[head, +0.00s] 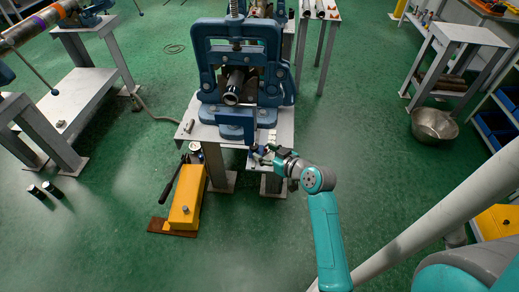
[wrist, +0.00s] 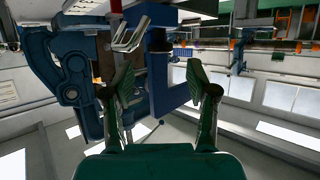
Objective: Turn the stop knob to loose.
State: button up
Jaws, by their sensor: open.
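A blue pipe vise (head: 240,60) stands on a grey metal table (head: 205,132), with a pipe end (head: 231,98) in its jaws. A blue bracket (head: 236,124) is at the table's front edge. My gripper (head: 258,153) is just in front of this edge, to the right of the bracket. In the wrist view, my gripper (wrist: 161,66) is open, with one finger on each side of the blue bracket (wrist: 165,85) and a dark cylindrical part (wrist: 158,42). I cannot tell whether the fingers touch them. The stop knob cannot be clearly picked out.
A yellow hydraulic pump (head: 186,196) with a black lever stands on the floor left of the table. A metal basin (head: 434,124) and a grey stand (head: 460,38) are to the right. Grey benches stand at the left.

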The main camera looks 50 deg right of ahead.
jog(key=v, duration=0.7)
jog(key=shift+s, duration=0.1)
dwell(0.4)
jog(key=s+a+f+m+h, duration=0.1)
jog(key=s+a+f, duration=0.2)
jog(key=s+a, duration=0.3)
jog(key=s+a+f+m, duration=0.1)
jog(key=s+a+f, duration=0.35)
jog(key=a, duration=0.35)
jog(key=s+a+r+n, duration=0.1)
jog(key=s+a+r, duration=0.2)
jog(key=s, duration=0.2)
jog(key=s+a+r+n+t+y, duration=0.1)
jog(key=s+a+r, duration=0.1)
jog(key=s, duration=0.4)
jog(key=s+a+r+n+y, duration=0.1)
jog(key=s+a+r, duration=0.2)
jog(key=s, duration=0.3)
jog(key=shift+s+a+r, duration=0.2)
jog(key=shift+a+r, duration=0.15)
jog(key=shift+a, duration=0.25)
